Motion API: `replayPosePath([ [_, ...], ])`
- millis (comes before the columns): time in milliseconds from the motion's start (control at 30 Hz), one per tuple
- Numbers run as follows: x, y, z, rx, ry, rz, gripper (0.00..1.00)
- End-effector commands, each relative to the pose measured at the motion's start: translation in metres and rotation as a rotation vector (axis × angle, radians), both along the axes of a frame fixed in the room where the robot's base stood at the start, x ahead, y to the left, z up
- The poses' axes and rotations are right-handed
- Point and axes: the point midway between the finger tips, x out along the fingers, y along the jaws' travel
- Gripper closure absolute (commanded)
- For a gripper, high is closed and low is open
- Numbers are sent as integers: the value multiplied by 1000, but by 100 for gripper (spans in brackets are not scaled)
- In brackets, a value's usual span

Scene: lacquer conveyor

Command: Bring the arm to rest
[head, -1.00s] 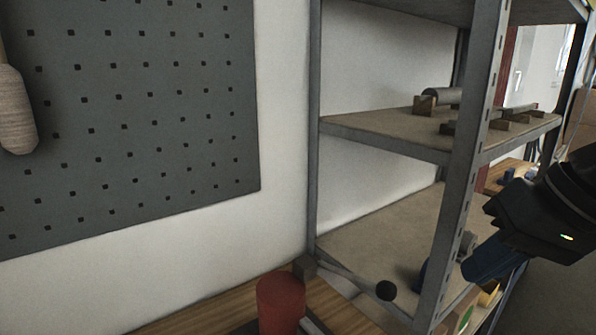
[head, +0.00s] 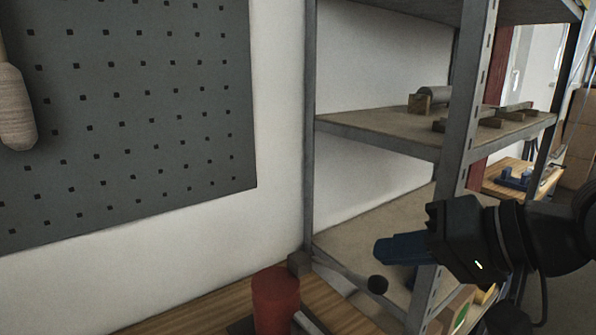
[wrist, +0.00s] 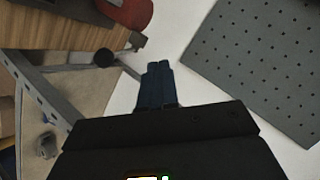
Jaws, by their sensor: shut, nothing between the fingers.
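My gripper (head: 388,249) is at the right of the head view, in front of the metal shelf unit. Its blue fingers point left and are shut together with nothing between them. In the wrist view the fingers (wrist: 158,72) point up the picture against the white wall, with no object at their tips. My black wrist and forearm reach in from the right edge of the head view.
A metal shelf unit (head: 460,120) holds blocks and a grey cylinder (head: 432,98). A red cylinder (head: 275,300) stands on the wooden bench (head: 225,310) at the bottom. A grey pegboard (head: 130,110) hangs on the wall. Space before the wall is clear.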

Motion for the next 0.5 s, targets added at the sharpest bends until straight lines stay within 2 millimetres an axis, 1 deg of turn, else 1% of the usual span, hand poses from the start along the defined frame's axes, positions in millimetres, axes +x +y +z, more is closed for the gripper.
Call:
replayPosePath([
  [33, 0, 11, -4, 65, -24, -13, 100],
  [100, 1, 20, -6, 137, -69, -44, 100],
  [200, 2, 29, -13, 223, -124, -102, 100],
  [367, -3, 33, -32, 320, -197, -217, 100],
  [500, -15, 30, -58, 354, -242, -332, 100],
])
